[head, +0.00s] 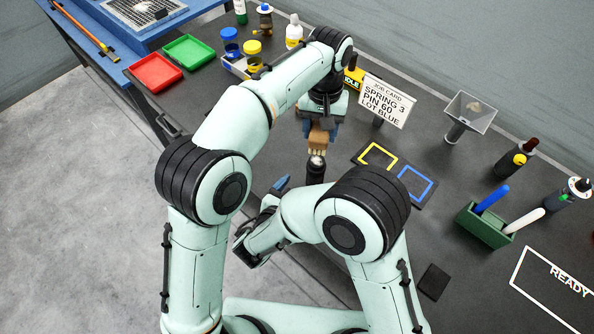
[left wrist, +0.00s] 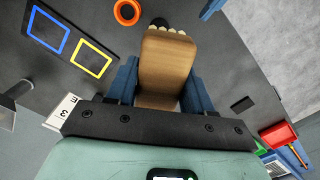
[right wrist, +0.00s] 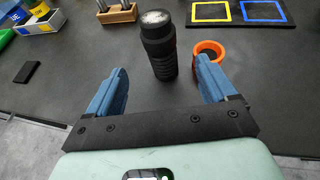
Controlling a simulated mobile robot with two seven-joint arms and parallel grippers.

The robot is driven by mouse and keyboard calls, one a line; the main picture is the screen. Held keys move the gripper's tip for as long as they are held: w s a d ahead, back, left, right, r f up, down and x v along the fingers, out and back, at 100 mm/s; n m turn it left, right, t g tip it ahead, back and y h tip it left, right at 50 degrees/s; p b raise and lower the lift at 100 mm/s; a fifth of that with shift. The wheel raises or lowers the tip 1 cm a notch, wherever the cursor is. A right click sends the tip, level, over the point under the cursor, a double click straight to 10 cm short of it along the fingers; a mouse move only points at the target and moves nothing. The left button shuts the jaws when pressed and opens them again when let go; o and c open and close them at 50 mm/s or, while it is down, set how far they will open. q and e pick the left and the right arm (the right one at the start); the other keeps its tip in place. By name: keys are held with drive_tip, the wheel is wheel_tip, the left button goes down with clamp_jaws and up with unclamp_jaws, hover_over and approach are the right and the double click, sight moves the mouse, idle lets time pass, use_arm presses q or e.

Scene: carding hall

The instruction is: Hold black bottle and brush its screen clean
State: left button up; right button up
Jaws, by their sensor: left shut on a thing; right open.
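The black bottle (head: 315,172) stands upright on the dark bench. Its top is a pale, speckled round screen, clearest on the bottle in the right wrist view (right wrist: 160,50). My left gripper (head: 320,125) is shut on a wooden brush (left wrist: 165,65), bristles pointing toward the bottle. The brush (head: 318,140) is just behind and above the bottle top in the head view; I cannot tell whether they touch. My right gripper (right wrist: 162,78) is open, with the bottle ahead between its blue fingers and not gripped. My right arm partly hides this gripper in the head view.
An orange ring (right wrist: 209,50) lies close to the bottle. Yellow (head: 378,157) and blue (head: 415,184) outlined squares, a job card (head: 386,101), a funnel stand (head: 467,115) and a green tool holder (head: 486,224) are to the right. Red (head: 155,72) and green (head: 188,51) trays are far left.

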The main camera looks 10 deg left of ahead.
sight(312, 175)
drive_tip(key=x, duration=1)
drive_tip(key=shift+w+f, duration=0.1)
idle(0.4)
idle(0.3)
drive_tip(key=c, duration=1.3)
drive_tip(key=shift+c, duration=1.1)
